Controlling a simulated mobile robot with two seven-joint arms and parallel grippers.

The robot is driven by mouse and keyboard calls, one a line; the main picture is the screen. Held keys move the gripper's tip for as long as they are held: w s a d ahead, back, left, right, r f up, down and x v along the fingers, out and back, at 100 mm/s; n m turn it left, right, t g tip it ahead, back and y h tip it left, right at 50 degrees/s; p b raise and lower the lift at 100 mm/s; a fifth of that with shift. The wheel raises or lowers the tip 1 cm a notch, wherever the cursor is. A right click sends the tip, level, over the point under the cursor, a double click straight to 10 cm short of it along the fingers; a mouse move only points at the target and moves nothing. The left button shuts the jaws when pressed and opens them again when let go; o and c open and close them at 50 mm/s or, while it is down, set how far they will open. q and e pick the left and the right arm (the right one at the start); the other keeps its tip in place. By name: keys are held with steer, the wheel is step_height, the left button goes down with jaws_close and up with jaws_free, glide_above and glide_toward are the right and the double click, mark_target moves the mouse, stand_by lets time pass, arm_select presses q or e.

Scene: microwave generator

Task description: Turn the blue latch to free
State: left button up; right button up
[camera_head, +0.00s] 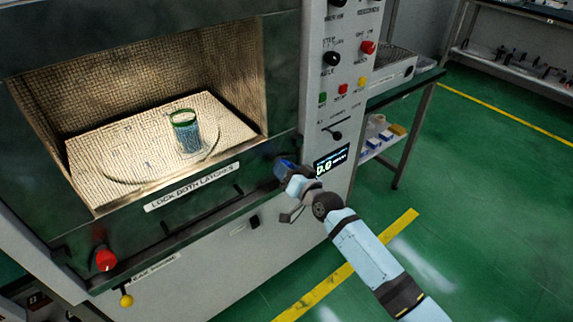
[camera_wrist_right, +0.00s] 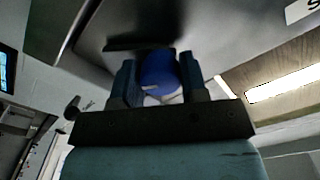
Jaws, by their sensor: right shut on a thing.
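The blue latch (camera_head: 286,168) sits at the lower right corner of the microwave front, just left of the small display. In the right wrist view its round blue knob (camera_wrist_right: 159,72) lies between the two fingers. My right gripper (camera_head: 291,176) reaches it from the lower right and is shut on it; the gripper also fills the middle of the right wrist view (camera_wrist_right: 159,82). The fingers partly hide the latch in the head view. My left gripper is not in view.
A red latch (camera_head: 105,259) is at the lower left of the front, with a yellow knob (camera_head: 126,299) below. The open chamber holds a green-rimmed glass (camera_head: 186,132). A control panel (camera_head: 343,80) rises above the display (camera_head: 331,163). Green floor (camera_head: 450,210) lies open at right.

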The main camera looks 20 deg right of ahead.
steer(key=shift+r+m+p, duration=0.1)
steer(key=shift+m+p, duration=0.2)
steer(key=shift+m, duration=1.4)
steer(key=shift+m+p, duration=0.45)
steer(key=shift+m, duration=0.75)
steer(key=o, duration=0.9)
steer(key=shift+o, duration=0.2)
